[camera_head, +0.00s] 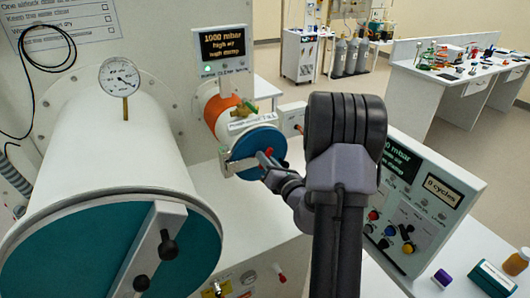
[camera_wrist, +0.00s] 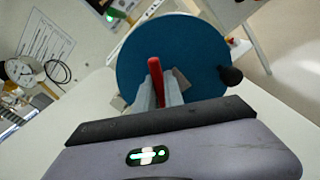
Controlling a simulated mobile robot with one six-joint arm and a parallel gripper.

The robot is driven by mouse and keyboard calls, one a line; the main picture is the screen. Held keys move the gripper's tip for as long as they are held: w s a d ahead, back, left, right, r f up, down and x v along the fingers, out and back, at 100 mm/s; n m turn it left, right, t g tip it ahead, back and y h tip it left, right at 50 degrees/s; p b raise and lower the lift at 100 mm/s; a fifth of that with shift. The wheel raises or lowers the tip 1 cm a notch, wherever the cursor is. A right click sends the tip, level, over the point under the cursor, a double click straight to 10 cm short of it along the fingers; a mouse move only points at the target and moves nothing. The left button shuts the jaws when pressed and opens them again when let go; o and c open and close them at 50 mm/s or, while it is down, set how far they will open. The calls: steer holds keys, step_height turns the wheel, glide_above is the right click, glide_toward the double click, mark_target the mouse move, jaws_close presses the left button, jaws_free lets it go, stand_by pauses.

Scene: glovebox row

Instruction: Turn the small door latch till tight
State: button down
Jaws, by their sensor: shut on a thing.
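The small door (camera_head: 258,146) is a round blue disc on the end of a small white cylinder with an orange band. It fills the upper middle of the wrist view (camera_wrist: 190,45). Its red latch (camera_wrist: 155,78) stands up between my gripper's fingers (camera_wrist: 158,92). In the head view my gripper (camera_head: 266,163) reaches the door face from the right, and a bit of red shows at its tips. The jaws are shut on the latch. A black knob (camera_wrist: 231,75) sits at the door's right edge in the wrist view. My arm and fingers hide part of the door.
A large white cylinder with a teal door (camera_head: 75,250) and a clamp bar with black knobs (camera_head: 150,250) stands at the left. A gauge (camera_head: 119,76) tops it. A control panel (camera_head: 410,215) with buttons stands right of my arm. A purple-capped item (camera_head: 441,278) and boxes lie at the lower right.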

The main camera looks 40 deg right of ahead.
steer(key=shift+m+p, duration=1)
steer(key=shift+m, duration=0.3)
steer(key=shift+d, duration=0.1)
steer(key=c, duration=1.4)
jaws_free()
steer(key=shift+c, duration=0.2)
steer(key=shift+s, duration=0.1)
steer(key=p+v, duration=0.5)
steer(key=v, duration=1.2)
steer(key=shift+s, duration=0.15)
